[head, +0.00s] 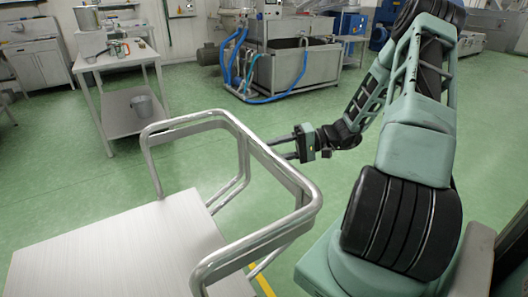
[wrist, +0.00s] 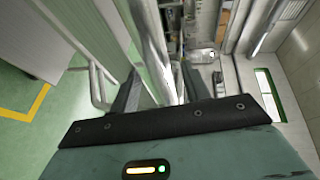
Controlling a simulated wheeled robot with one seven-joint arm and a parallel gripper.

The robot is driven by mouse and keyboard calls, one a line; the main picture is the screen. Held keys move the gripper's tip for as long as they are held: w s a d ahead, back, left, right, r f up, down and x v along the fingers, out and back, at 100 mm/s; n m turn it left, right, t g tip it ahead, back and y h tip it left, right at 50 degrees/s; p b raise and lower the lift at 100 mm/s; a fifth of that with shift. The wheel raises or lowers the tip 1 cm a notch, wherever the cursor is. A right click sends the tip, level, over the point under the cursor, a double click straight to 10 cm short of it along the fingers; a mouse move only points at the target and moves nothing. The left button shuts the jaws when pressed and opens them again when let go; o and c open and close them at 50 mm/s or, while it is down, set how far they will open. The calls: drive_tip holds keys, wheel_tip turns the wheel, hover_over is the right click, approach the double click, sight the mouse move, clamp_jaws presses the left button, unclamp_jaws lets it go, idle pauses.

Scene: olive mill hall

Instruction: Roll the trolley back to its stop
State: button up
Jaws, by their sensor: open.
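The trolley is a steel one with a flat brushed deck (head: 120,250) and a bent tubular rail (head: 235,130) at its far right end. It fills the lower left of the head view. My gripper (head: 280,148) is at the right of this rail, fingers pointing left toward its upper bar. The jaws are open. In the wrist view, bright metal tubing runs up between and beyond the two fingers (wrist: 160,95). I cannot tell whether a finger touches the rail. I cannot make out the trolley's stop.
A steel side table (head: 125,60) with pots on top and a bucket on its lower shelf stands at the back left. A steel tank machine with blue hoses (head: 285,65) is at the back. Green floor between is clear. A yellow floor line (head: 263,282) runs beside the trolley.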

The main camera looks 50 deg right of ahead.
drive_tip(key=shift+x, duration=2.2)
drive_tip(key=shift+d, duration=0.1)
clamp_jaws()
